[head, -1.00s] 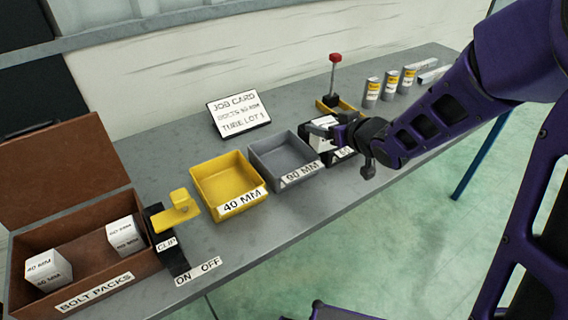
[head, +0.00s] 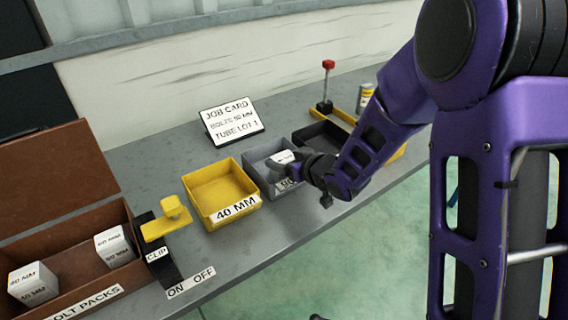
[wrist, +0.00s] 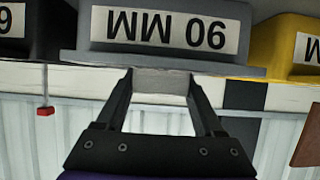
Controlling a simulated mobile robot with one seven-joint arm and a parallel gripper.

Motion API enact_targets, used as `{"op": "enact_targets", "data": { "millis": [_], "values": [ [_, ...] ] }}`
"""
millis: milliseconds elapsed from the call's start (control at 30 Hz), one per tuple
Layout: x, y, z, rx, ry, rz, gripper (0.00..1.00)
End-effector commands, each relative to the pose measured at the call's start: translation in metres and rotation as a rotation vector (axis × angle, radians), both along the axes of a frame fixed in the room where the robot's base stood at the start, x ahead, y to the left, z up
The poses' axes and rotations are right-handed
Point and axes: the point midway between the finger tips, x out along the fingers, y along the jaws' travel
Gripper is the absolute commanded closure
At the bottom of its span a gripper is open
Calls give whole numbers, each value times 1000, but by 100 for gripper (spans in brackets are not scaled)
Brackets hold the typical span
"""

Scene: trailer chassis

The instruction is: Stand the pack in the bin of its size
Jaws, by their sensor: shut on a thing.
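My gripper (head: 300,165) is shut on a white pack (head: 284,157) over the grey bin (head: 252,160) in the head view. The yellow bin (head: 208,205), marked 40 MM, is empty. A black bin (head: 318,140) stands right of the grey one, partly behind my arm.
A job card (head: 232,120) stands behind the bins; its bolt size is unclear. A brown crate (head: 128,262) holds two white packs. A red-topped post (head: 327,85) stands behind.

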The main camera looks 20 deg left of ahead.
Motion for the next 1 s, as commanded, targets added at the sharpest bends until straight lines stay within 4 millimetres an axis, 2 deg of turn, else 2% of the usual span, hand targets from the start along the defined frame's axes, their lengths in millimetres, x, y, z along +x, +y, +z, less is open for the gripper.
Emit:
{"op": "enact_targets", "data": {
  "millis": [33,400,433,567,900,1000],
  "values": [
    [0,0,-5,0,0,1,100],
    [1,0,-10,1,-4,0,100],
    [0,0,-8,0,-2,0,25],
    [0,0,-8,0,-2,0,2],
    [0,0,-3,0,-1,0,0],
    [-6,-9,2,1,-4,-2,0]
  ]
}}
